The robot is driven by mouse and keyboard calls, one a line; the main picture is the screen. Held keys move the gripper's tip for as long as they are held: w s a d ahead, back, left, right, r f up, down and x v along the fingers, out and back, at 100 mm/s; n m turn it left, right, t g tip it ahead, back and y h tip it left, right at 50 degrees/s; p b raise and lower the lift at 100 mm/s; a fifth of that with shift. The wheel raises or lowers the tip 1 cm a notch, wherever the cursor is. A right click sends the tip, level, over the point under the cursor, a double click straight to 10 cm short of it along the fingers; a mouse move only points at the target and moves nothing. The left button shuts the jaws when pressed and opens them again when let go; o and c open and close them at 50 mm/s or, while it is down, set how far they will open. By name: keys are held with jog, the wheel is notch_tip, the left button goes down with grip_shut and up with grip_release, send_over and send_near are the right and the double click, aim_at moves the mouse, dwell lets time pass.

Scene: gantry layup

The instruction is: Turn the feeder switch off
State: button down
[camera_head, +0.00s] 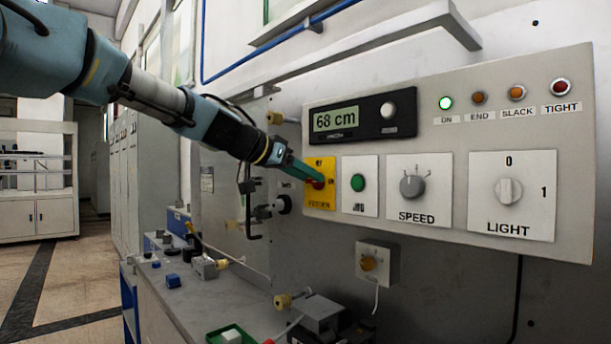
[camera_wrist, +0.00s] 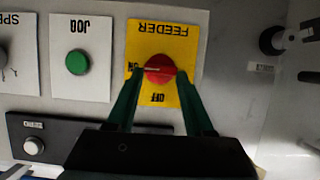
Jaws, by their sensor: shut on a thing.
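The feeder switch is a red round knob (camera_wrist: 159,62) on a yellow plate (camera_wrist: 143,35) marked FEEDER, ON and OFF; the wrist view shows it upside down. A pale line on the knob lies level in that view, in line with the ON mark. My gripper (camera_wrist: 158,76) has its two green fingers on either side of the knob and is shut on it. In the head view my gripper (camera_head: 312,180) reaches the yellow plate (camera_head: 325,201) at the panel's left end and partly hides the knob.
The green JOG button (camera_head: 358,182) sits close beside the plate, then the SPEED dial (camera_head: 412,186) and LIGHT switch (camera_head: 509,191). The display (camera_head: 336,119) above reads 68 cm. The green ON lamp (camera_head: 446,103) is lit. A cluttered bench (camera_head: 245,290) stands below.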

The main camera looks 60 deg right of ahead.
jog(key=shift+w, duration=0.1)
jog(key=n+g+b, duration=0.1)
jog(key=n, duration=0.1)
jog(key=n+g+b, duration=0.1)
jog(key=n+g, duration=0.1)
jog(key=w+n+g+b, duration=0.1)
jog(key=n, duration=0.1)
jog(key=shift+w+d+f+n+y, duration=0.1)
jog(key=shift+d+f+n+y, duration=0.1)
jog(key=shift+f+n+y, duration=0.15)
jog(key=n+g+b, duration=0.1)
jog(key=n, duration=0.1)
jog(key=n+g+h+b, duration=0.1)
jog(key=n+b, duration=0.1)
jog(key=shift+w+f, duration=0.2)
jog(key=shift+f, duration=0.2)
jog(key=shift+f+n+g+h+b, duration=0.15)
jog(key=shift+n+g+h+b, duration=0.2)
jog(key=shift+n+g+b, duration=0.7)
jog(key=shift+n+t, duration=0.35)
jog(key=shift+n, duration=0.05)
jog(key=shift+c, duration=1.4)
grip_release()
